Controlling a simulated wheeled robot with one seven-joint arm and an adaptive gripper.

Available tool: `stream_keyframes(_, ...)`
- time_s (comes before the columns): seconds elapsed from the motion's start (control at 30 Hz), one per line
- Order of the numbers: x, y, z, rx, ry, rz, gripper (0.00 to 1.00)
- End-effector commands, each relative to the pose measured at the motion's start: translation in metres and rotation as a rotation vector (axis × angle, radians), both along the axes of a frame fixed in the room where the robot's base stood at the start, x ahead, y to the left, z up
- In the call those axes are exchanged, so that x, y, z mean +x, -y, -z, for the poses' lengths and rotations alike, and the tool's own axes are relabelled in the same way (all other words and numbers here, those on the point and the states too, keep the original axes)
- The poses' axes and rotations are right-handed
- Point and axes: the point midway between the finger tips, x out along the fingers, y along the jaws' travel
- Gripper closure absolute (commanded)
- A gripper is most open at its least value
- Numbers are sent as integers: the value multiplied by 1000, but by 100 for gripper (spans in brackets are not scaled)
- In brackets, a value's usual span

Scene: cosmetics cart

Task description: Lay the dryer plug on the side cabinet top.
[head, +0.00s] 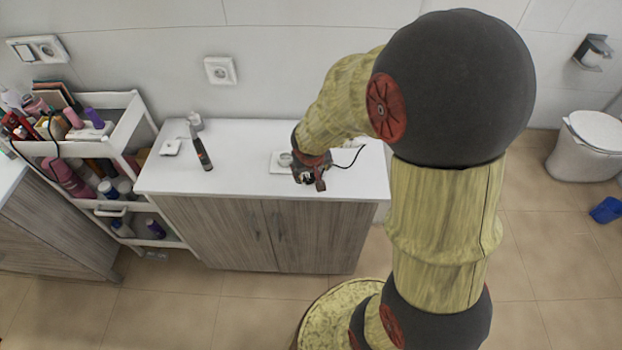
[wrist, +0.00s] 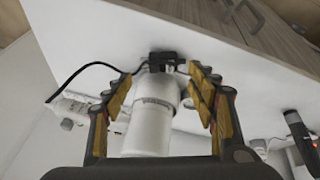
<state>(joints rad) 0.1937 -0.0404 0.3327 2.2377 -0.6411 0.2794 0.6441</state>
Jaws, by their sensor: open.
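The black dryer plug (wrist: 167,61) shows in the wrist view just beyond my fingertips, against the white cabinet top and near its front edge. Its dark cord runs off to the left in that view; in the head view the cord (head: 352,160) curves right of my gripper. My gripper (head: 309,181) is low over the right half of the side cabinet top (head: 240,180). In the wrist view my gripper (wrist: 168,80) is open, with a finger on each side of a white cylindrical container (wrist: 150,125). I cannot tell whether the plug touches the surface or the fingers.
A white dish (head: 279,168) lies left of my gripper. A dark trimmer (head: 201,150), a small white box (head: 171,148) and a small white bottle (head: 195,121) are farther left. A crowded white cart (head: 130,120) stands beside the cabinet. The cabinet's front middle top is clear.

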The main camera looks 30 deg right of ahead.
Motion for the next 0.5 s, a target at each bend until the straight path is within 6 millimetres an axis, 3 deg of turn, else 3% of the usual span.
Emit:
stream_keyframes(0.3, 18, 3, 41, 0, -2, -1, 42)
stream_keyframes(0.5, 22, 6, 47, 0, -1, -1, 42)
